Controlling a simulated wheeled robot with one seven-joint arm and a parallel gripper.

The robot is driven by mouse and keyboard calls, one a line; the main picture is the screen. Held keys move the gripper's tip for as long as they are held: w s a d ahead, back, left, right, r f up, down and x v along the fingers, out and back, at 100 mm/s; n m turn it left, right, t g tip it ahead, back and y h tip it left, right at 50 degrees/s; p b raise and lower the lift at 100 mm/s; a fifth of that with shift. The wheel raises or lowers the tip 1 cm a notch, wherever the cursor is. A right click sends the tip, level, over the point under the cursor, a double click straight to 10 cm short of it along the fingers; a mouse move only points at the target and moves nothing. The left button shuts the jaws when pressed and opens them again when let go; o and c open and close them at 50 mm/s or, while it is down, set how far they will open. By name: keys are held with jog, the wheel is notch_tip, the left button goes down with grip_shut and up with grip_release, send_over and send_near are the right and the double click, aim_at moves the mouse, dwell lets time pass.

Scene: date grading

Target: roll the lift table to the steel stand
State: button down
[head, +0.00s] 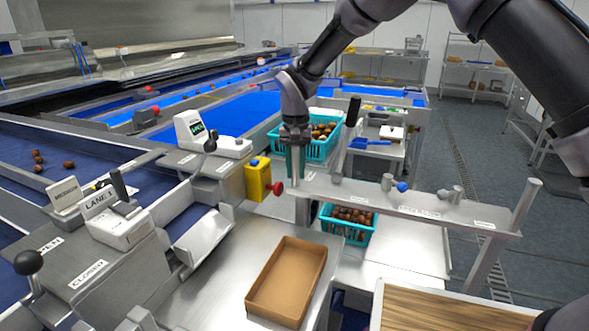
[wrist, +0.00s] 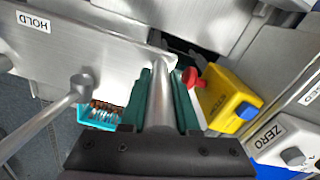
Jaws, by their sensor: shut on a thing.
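My gripper (head: 297,165) is shut on an upright steel post at the left end of a labelled steel panel (head: 420,208). In the wrist view, the teal fingers of my gripper (wrist: 162,85) lie on both sides of the steel post (wrist: 159,110). The panel also shows in the wrist view (wrist: 85,52), with a HOLD label. A steel surface (head: 400,247) lies below and behind the panel. I cannot tell for sure which of these parts belongs to the lift table and which to the steel stand.
A yellow box (head: 257,180) with a red knob is close beside my gripper. A brown cardboard tray (head: 262,307) lies in front. Turquoise crates of dates stand behind (head: 322,150) and below (head: 354,239). A wood-topped surface (head: 450,310) is at front right. Grey floor (head: 465,130) is open at right.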

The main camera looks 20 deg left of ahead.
jog(key=shift+a+r, duration=0.15)
jog(key=shift+a, duration=0.15)
jog(key=c, duration=0.7)
grip_release()
jog(key=shift+a, duration=0.1)
jog(key=shift+o, duration=0.2)
notch_tip(320, 180, up, 11)
jog(key=shift+f, duration=0.2)
